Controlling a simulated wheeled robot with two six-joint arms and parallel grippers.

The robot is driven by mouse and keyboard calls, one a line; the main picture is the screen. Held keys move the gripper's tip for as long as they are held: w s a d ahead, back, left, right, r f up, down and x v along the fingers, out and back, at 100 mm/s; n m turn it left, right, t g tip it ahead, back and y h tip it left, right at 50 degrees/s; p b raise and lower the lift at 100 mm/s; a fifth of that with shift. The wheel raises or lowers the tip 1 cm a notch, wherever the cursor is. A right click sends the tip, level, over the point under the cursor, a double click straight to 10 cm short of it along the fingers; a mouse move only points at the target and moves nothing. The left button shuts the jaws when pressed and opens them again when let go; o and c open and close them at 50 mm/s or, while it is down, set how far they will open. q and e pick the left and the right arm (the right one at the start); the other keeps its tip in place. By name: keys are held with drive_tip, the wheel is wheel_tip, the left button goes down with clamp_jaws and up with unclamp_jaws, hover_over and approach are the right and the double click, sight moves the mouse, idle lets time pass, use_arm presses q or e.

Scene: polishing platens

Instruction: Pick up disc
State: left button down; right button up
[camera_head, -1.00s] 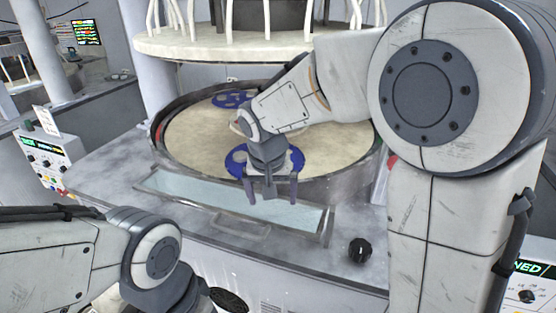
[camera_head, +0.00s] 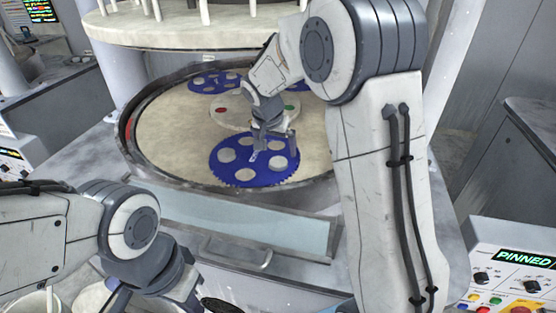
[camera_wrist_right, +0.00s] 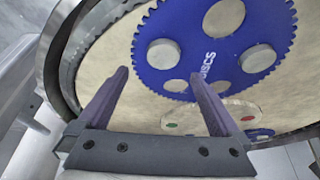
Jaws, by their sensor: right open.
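A blue toothed carrier (camera_head: 240,164) lies on the beige platen near its front edge. In the right wrist view the carrier (camera_wrist_right: 205,52) has several round openings; grey discs sit in two of them, a left disc (camera_wrist_right: 163,53) and a right disc (camera_wrist_right: 258,58). The other openings show beige platen. My right gripper (camera_head: 274,155) is over the carrier; its fingers (camera_wrist_right: 160,76) are open with nothing between them, and they hide part of the carrier. My left gripper (camera_head: 180,292) is low at the bottom left, its fingers partly out of clear sight.
The round beige platen (camera_head: 165,125) has a raised dark rim. More blue carriers (camera_head: 215,80) lie at its back, around a pale central hub (camera_head: 250,108). A thick upper plate (camera_head: 180,28) hangs above. A glassy trough (camera_head: 235,222) runs along the front. A control panel (camera_head: 520,275) reads "PINNED".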

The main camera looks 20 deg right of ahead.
sight(279, 162)
drive_tip(key=shift+x, duration=0.9)
drive_tip(key=p+x, duration=0.2)
drive_tip(key=x, duration=0.2)
drive_tip(key=shift+w+a, duration=0.15)
drive_tip(key=shift+a, duration=0.05)
drive_tip(key=shift+w+d+f, duration=0.1)
drive_tip(key=shift+f, duration=0.55)
drive_tip(key=shift+f, duration=0.1)
drive_tip(key=c, duration=1.5)
